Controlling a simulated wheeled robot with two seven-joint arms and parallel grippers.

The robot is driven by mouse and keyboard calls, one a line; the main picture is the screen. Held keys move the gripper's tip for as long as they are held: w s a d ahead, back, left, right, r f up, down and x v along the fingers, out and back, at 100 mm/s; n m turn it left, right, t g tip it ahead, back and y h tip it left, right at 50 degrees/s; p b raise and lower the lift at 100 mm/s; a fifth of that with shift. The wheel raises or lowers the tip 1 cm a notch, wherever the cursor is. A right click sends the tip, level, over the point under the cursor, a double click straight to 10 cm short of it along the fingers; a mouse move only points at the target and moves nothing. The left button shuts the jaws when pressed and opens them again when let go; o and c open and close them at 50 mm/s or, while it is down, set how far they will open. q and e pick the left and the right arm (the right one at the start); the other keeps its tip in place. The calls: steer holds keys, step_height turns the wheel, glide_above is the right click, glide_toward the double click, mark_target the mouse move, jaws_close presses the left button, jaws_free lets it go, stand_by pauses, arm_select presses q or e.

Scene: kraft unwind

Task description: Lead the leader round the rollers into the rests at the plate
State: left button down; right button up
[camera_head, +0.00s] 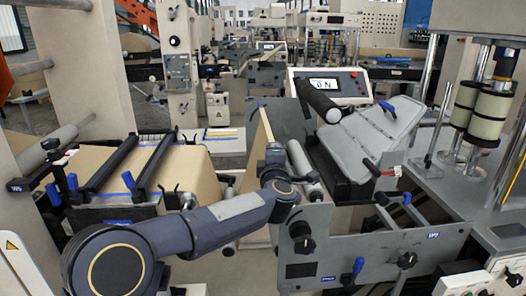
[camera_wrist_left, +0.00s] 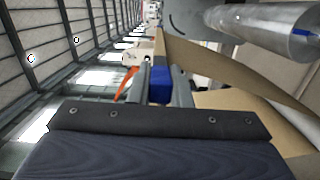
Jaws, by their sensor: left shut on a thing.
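The leader (camera_head: 263,128) is a tan kraft strip standing up beside the grey machine frame, with a small blue piece at its upper end. My left gripper (camera_head: 272,157) is at its lower part, largely hidden by my own wrist. In the left wrist view my left gripper (camera_wrist_left: 160,80) is shut around a blue block at the leader's edge, and the tan web (camera_wrist_left: 230,70) sweeps off to the right. The slanted grey plate (camera_head: 372,138) is further right. I cannot make out the rests clearly. My right gripper is not in view.
The grey front panel (camera_head: 370,245) with knobs and blue levers stands close to my arm. A display (camera_head: 328,86) is behind the plate. A shiny roller (camera_wrist_left: 265,25) is at upper right in the wrist view.

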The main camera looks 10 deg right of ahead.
arm_select(q)
steer(key=s+d+p, duration=0.1)
steer(key=d+p, duration=1)
steer(key=d, duration=0.8)
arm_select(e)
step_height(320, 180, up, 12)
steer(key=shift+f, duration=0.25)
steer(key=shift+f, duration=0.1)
